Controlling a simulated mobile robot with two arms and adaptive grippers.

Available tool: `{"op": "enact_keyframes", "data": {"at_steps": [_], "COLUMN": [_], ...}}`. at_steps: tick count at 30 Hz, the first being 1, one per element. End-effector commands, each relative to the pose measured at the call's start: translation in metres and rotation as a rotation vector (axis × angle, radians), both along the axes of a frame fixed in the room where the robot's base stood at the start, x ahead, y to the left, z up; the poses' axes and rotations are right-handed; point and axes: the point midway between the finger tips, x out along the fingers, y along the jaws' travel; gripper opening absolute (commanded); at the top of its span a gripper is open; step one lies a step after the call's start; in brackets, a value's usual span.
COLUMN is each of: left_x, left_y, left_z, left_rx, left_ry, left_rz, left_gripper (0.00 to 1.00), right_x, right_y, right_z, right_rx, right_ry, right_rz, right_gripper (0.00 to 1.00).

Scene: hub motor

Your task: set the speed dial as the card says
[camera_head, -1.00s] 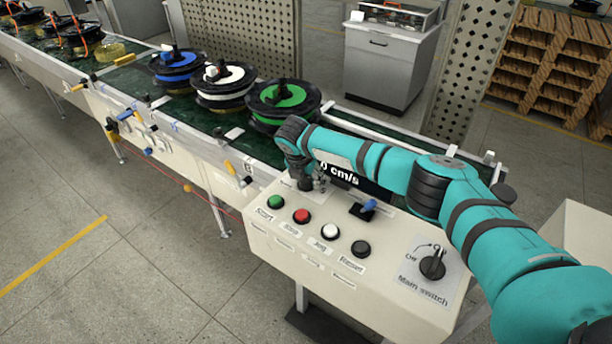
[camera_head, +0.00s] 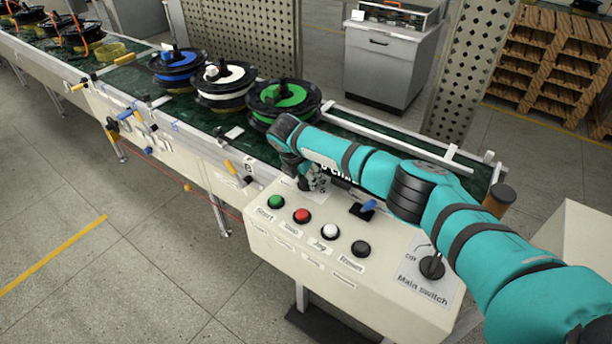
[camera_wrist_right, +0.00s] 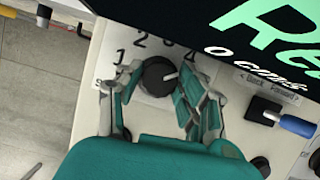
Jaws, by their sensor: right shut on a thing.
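The speed dial (camera_wrist_right: 157,76) is a black round knob with a white pointer line, on a pale plate printed with numbers 1 to 4. In the right wrist view its pointer aims to the right, towards the side of the 4. My right gripper (camera_wrist_right: 156,86) is shut on the dial, one finger on each side. In the head view the right gripper (camera_head: 316,180) is at the back left of the control box (camera_head: 300,245), and my arm hides the dial. I cannot make out a card with a setting. My left gripper is not in view.
The box carries green (camera_head: 276,202), red (camera_head: 302,216), white (camera_head: 330,232) and black (camera_head: 361,248) buttons, a blue-handled part (camera_head: 367,206) and a main switch (camera_head: 432,267). A dark display (camera_wrist_right: 265,40) reads 0 cm/s. A conveyor with hub motors (camera_head: 282,100) runs behind.

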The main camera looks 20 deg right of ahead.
Motion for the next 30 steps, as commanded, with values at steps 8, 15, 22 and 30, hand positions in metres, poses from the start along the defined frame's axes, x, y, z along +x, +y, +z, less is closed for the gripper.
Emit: {"op": "enact_keyframes", "data": {"at_steps": [8,15,22,30], "left_x": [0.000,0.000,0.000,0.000], "left_y": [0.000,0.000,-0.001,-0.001], "left_z": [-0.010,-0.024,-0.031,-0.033], "left_rx": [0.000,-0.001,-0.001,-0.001], "left_ry": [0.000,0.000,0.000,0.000], "left_rz": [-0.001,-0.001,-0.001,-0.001], "left_gripper": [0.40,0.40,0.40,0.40], "right_x": [0.001,0.002,0.002,0.002], "right_y": [0.001,0.001,0.000,0.000], "right_z": [-0.001,-0.002,0.000,0.001], "right_rx": [0.000,-0.001,-0.002,-0.001], "right_ry": [-0.002,-0.003,-0.004,-0.004], "right_rz": [-0.226,-0.376,-0.456,-0.483], "right_gripper": [0.06,0.06,0.06,0.06]}}
